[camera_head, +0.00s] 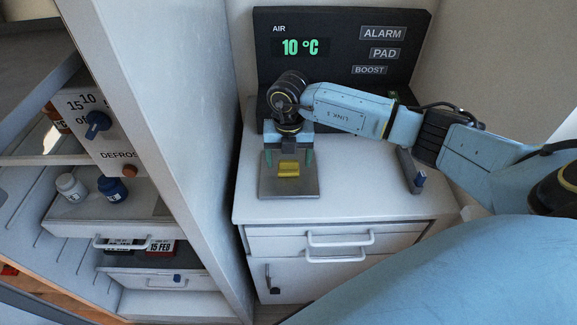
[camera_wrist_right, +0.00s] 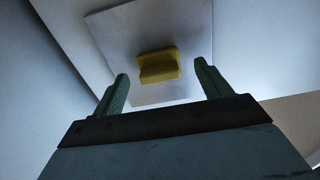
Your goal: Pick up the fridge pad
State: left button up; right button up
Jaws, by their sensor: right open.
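The fridge pad looks to be the grey square plate (camera_head: 272,186) with a yellow block (camera_head: 288,169) on its middle, lying flat on the white cabinet top. In the right wrist view the plate (camera_wrist_right: 115,45) and the yellow block (camera_wrist_right: 158,66) show ahead of the fingers. My right gripper (camera_head: 289,160) points down over the plate. Its two green fingers are open, one to each side of the yellow block, with nothing held. In the wrist view the fingertips (camera_wrist_right: 162,72) show clear gaps to the block. My left gripper is not in view.
A dark panel (camera_head: 318,65) with a 10 °C display stands behind. Left is an open fridge with bottles (camera_head: 112,188), a dial (camera_head: 97,124) and drawers. The white fridge wall (camera_head: 165,110) stands close left.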

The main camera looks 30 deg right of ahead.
aim_at(289, 161)
jog(key=shift+f, duration=0.85)
jog(key=shift+c, duration=0.5)
jog(key=c, duration=1)
jog(key=shift+o, duration=0.2)
jog(key=shift+r, duration=0.15)
notch_tip(289, 161, up, 10)
jog(key=shift+f, duration=0.1)
